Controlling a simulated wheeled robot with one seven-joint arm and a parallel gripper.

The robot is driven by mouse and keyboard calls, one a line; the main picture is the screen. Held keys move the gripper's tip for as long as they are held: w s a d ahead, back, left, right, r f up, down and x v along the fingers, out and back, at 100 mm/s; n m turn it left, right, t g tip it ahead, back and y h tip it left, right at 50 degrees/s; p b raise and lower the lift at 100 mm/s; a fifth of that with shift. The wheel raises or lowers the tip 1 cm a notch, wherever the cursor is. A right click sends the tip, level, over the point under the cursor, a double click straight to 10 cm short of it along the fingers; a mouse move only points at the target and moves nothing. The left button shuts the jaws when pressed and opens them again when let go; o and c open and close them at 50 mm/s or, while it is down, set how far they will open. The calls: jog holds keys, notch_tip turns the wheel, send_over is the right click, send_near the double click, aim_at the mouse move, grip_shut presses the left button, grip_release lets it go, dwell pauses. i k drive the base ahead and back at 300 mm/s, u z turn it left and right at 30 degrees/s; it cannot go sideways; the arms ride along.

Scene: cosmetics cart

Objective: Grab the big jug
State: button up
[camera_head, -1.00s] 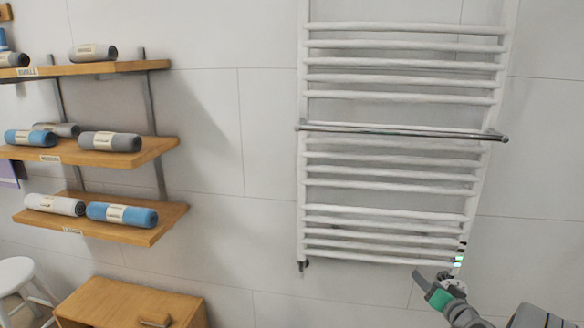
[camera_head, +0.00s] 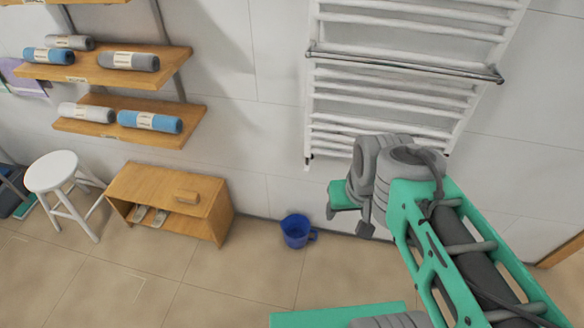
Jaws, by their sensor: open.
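A blue jug-like vessel (camera_head: 297,231) stands on the tiled floor near the wall, between the wooden cabinet and my arm. Its open top faces up and its handle is on the right side. It is the only jug-like thing I see, so I cannot compare its size with another. My green and grey arm fills the right side, with its grey joint to the right of and above the jug in the picture. I cannot make out my gripper's fingers. Nothing of the arm visibly touches the jug.
A low wooden cabinet (camera_head: 160,185) stands left of the jug, with a white stool (camera_head: 55,172) further left. Wall shelves (camera_head: 178,122) hold rolled towels. A white towel radiator (camera_head: 400,85) hangs above, behind my arm. The floor (camera_head: 220,280) in front of the jug is clear.

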aim_at(296, 228)
jog(key=u, duration=0.3)
jog(key=i, duration=0.5)
jog(key=u, duration=1.15)
jog(key=i, duration=0.75)
jog(key=u, duration=0.55)
